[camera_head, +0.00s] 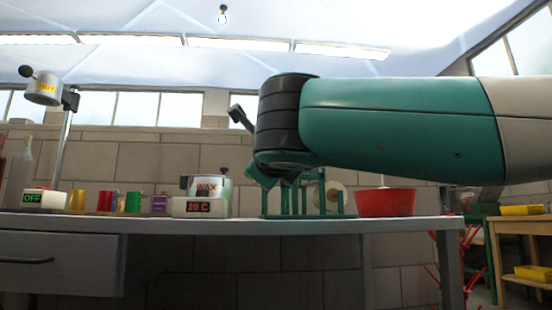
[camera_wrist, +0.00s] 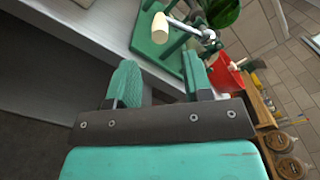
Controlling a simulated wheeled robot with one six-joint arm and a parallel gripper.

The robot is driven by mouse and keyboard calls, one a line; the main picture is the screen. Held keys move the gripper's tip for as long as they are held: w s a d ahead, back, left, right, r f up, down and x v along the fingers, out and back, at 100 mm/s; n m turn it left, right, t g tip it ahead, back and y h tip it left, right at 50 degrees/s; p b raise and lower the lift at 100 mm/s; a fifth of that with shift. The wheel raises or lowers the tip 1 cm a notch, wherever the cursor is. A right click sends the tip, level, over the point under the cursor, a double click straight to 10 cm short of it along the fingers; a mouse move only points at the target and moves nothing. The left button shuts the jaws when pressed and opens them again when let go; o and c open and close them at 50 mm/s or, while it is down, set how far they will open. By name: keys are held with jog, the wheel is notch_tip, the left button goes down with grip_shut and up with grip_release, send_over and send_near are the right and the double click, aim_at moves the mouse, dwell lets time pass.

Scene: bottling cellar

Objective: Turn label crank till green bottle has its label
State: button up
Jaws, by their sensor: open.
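The label machine is a green frame on the bench (camera_head: 316,213), with a pale roll (camera_head: 334,191) partly hidden behind my arm. In the wrist view, its green base (camera_wrist: 143,42) carries a metal crank arm (camera_wrist: 186,26) with a cream handle (camera_wrist: 160,28). A dark green rounded shape (camera_wrist: 222,10), perhaps the green bottle, shows at the top edge; I cannot see a label on it. My gripper (camera_wrist: 160,62) is open and empty, its fingers pointing toward the crank, apart from the handle. It also shows in the head view (camera_head: 268,176), beside the frame.
A red bowl (camera_head: 385,203) stands right of the machine and a wax pot (camera_head: 206,187) left of it, above a "20 C" display (camera_head: 199,207). Several small coloured items and an "OFF" box (camera_head: 42,198) stand farther left. A wooden table (camera_head: 525,228) is at right.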

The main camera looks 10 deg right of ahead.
jog(key=s, duration=0.9)
jog(key=shift+a+p, duration=0.15)
jog(key=shift+p, duration=0.2)
